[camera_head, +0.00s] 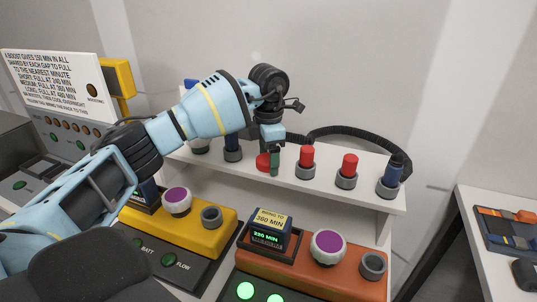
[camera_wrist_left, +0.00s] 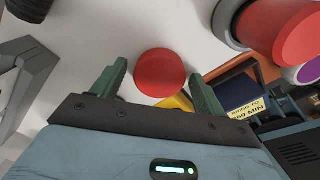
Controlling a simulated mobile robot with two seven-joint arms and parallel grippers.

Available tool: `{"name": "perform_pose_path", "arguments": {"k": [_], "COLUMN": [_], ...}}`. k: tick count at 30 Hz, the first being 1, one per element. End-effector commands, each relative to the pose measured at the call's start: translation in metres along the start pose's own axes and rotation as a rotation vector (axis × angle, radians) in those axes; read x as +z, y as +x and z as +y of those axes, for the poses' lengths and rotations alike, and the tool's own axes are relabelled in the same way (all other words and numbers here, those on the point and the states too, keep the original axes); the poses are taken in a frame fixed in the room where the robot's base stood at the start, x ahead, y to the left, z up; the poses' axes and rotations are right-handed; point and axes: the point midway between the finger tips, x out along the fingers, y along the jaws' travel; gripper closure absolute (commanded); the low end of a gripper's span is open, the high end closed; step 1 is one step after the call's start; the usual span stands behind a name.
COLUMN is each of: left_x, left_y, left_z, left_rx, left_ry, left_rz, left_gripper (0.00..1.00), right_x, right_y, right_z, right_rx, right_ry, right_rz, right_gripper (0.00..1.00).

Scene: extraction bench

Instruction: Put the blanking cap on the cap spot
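A short red round piece (camera_head: 263,162), which looks like a cap, is on the white shelf with no grey collar visible around it. In the left wrist view the red piece (camera_wrist_left: 160,72) lies between and beyond the fingertips, with a gap on each side. My left gripper (camera_head: 270,165) is at it, its green fingers partly covering it in the head view. The left gripper (camera_wrist_left: 155,88) is open and empty. Two more red caps (camera_head: 306,156) (camera_head: 349,164) stand in grey collars to the right. I cannot make out a marked cap spot. My right gripper is not in view.
A blue connector (camera_head: 391,176) with a black hose stands at the shelf's right end, another blue one (camera_head: 233,150) left of my gripper. Below are a yellow unit (camera_head: 190,238) and an orange unit (camera_head: 320,272) with purple-topped knobs. A side table (camera_head: 490,270) is at right.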

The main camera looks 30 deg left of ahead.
Motion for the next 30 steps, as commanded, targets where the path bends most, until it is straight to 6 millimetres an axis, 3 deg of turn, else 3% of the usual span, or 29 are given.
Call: {"name": "perform_pose_path", "arguments": {"k": [9, 14, 30], "left_x": [0.0, 0.001, 0.0], "left_y": [-0.002, -0.015, -0.113], "left_z": [0.0, 0.0, 0.0], "left_rx": [0.0, 0.0, 0.002], "left_ry": [0.0, 0.0, 0.0], "left_rz": [0.0, -0.002, -0.002], "left_gripper": [0.25, 0.25, 0.25], "right_x": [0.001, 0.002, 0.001], "right_y": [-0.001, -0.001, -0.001], "right_z": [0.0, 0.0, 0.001], "right_rx": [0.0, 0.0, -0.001], "right_ry": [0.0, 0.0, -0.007], "right_rz": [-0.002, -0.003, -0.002], "right_gripper": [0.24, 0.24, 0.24]}}
